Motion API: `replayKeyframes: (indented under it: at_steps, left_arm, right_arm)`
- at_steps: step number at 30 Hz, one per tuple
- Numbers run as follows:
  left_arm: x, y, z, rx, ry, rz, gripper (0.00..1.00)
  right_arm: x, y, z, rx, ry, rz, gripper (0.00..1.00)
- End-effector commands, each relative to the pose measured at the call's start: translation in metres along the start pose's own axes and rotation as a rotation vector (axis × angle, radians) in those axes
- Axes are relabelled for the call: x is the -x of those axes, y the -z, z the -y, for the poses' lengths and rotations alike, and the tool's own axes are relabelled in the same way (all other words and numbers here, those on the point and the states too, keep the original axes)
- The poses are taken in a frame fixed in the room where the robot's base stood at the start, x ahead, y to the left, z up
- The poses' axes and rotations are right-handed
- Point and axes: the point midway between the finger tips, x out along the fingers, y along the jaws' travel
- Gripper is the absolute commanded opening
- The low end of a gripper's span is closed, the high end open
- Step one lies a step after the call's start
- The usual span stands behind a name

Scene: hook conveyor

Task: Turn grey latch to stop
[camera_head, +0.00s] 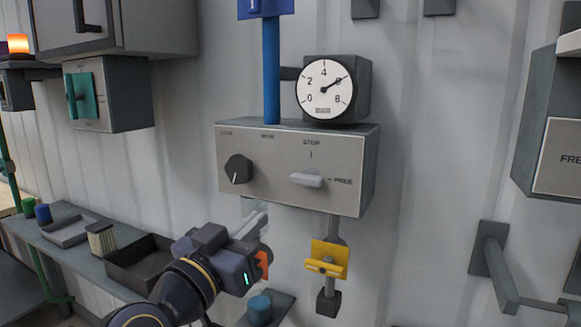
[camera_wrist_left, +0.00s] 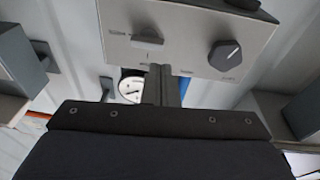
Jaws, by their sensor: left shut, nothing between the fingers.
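The grey latch (camera_head: 306,180) is a light bar on the front of a grey control box (camera_head: 264,180). My right gripper is in neither view.
A dark round knob (camera_head: 238,169) sits left of the latch. A dial gauge (camera_head: 325,89) and blue post (camera_head: 271,70) stand above the box. A yellow piece (camera_head: 327,260) hangs below it. A shelf with trays (camera_head: 140,262) runs along the lower left.

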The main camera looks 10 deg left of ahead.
Motion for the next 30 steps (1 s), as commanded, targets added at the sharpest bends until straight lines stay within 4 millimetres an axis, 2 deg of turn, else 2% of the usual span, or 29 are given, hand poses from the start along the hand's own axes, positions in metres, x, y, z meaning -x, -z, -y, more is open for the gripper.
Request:
replayKeyframes:
  at_steps: [1,3,6,20,26,30]
  left_arm:
    - [-0.009,0.017,-0.007,-0.016,0.005,-0.047,0.00]
    - [-0.015,0.034,-0.011,-0.035,0.025,-0.103,0.00]
    - [-0.020,0.047,-0.015,-0.050,0.045,-0.149,0.00]
    - [-0.024,0.052,-0.015,-0.055,0.055,-0.166,0.00]
    - [-0.050,0.057,-0.015,-0.058,0.053,-0.165,0.00]
    - [-0.080,0.062,-0.013,-0.058,0.054,-0.163,0.00]
  right_arm:
    - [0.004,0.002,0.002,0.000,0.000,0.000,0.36]
    - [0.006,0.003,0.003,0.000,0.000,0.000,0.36]
    - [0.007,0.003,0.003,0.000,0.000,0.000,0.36]
    - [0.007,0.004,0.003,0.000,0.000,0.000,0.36]
    - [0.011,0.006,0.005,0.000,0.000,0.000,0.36]
    - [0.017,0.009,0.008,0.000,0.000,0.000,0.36]
